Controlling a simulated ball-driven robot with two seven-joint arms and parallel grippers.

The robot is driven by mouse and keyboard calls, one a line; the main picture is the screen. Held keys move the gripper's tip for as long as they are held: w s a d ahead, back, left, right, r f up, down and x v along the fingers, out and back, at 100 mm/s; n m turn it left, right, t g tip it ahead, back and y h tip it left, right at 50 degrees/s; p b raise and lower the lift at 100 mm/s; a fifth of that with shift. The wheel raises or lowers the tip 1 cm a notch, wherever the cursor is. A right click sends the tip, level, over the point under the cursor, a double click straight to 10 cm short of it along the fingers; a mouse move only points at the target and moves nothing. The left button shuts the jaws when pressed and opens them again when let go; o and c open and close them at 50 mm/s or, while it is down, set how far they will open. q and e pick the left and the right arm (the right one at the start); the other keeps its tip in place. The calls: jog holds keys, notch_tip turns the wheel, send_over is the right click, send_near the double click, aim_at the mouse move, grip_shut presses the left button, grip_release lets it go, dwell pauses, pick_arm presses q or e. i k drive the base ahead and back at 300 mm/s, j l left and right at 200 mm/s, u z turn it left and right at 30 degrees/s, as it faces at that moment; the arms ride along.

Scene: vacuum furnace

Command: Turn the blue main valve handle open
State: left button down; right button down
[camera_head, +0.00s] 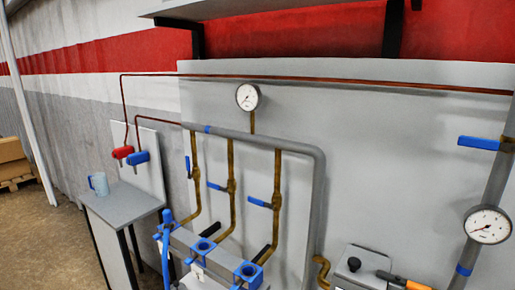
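A blue lever handle (479,143) sits on the thick grey vertical pipe (492,185) at the far right. It points left, roughly horizontal and across the pipe, and is the largest blue lever in view. Smaller blue levers sit on the brass pipes in the middle: one upright (188,167) and two sideways, the middle one (217,187) and the right one (259,203). Neither of my grippers is in view, and nothing touches the large blue handle.
A round gauge (487,225) sits on the thick pipe below the large handle. Another gauge (247,97) is on the wall panel. A grey table (122,205) with a light blue mug (99,184) stands left. Blue-topped equipment (205,247) and a grey box (360,268) fill the lower middle.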

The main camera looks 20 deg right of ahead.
aim_at(484, 144)
jog(key=z, duration=1.9)
